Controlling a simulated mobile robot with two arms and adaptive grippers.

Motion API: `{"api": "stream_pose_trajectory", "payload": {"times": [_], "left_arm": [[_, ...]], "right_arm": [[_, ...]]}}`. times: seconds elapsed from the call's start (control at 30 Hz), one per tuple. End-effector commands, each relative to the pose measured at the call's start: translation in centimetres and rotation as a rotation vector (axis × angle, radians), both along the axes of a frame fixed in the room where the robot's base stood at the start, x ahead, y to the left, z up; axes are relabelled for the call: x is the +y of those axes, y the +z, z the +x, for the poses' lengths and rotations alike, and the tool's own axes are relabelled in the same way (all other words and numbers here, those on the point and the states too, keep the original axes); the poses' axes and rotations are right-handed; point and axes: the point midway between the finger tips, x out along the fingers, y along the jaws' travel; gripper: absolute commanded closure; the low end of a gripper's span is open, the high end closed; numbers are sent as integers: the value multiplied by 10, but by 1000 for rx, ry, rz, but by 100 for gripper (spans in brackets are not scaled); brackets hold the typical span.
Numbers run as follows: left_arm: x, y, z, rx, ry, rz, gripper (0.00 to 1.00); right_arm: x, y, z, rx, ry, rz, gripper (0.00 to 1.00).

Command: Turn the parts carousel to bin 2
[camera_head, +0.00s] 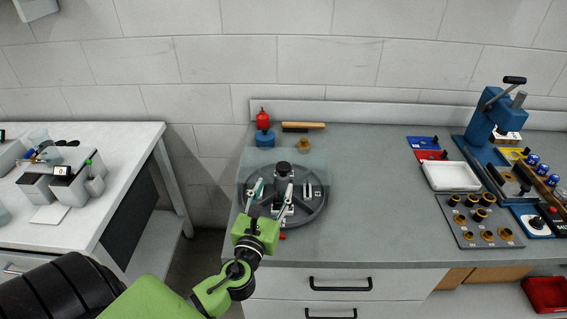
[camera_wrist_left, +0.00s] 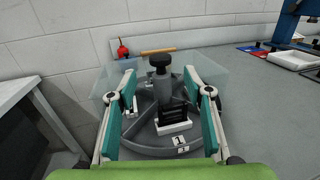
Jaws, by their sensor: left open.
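The parts carousel (camera_head: 312,213) is a dark grey round tray with compartments and a central post with a black knob (camera_head: 283,168). It stands at the left end of the grey workbench. In the left wrist view the carousel (camera_wrist_left: 150,152) shows a label reading 1 (camera_wrist_left: 180,141) on its near rim, and the knob (camera_wrist_left: 160,62) rises behind, between my fingers. A clear panel covers its far side. My left gripper (camera_head: 270,190) is open over the near part of the carousel, its fingers apart with nothing between the tips. My right gripper is not in view.
To the right are a white tray (camera_head: 451,176), a grey block with brass parts (camera_head: 480,222) and a blue press (camera_head: 490,120). The bench middle is clear.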

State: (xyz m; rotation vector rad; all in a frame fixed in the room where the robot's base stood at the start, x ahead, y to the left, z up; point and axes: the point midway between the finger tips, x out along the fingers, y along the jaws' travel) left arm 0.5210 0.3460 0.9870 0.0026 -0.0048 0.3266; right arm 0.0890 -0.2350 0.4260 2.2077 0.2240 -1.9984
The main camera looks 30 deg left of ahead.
Motion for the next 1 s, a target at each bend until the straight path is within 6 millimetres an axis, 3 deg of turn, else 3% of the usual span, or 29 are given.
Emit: {"api": "stream_pose_trajectory", "payload": {"times": [0.17, 0.4, 0.6, 0.9, 1.0], "left_arm": [[14, 4, 40, -2, 1, 1, 54], [27, 2, 78, 0, 0, -1, 54], [31, 1, 92, 0, 0, -1, 54], [32, 0, 94, 0, 0, -2, 54], [32, 0, 94, 0, 0, -2, 80]], "right_arm": [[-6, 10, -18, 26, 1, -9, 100], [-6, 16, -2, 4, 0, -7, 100], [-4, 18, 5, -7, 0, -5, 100], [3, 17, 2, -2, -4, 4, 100], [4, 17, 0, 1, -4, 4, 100]]}}
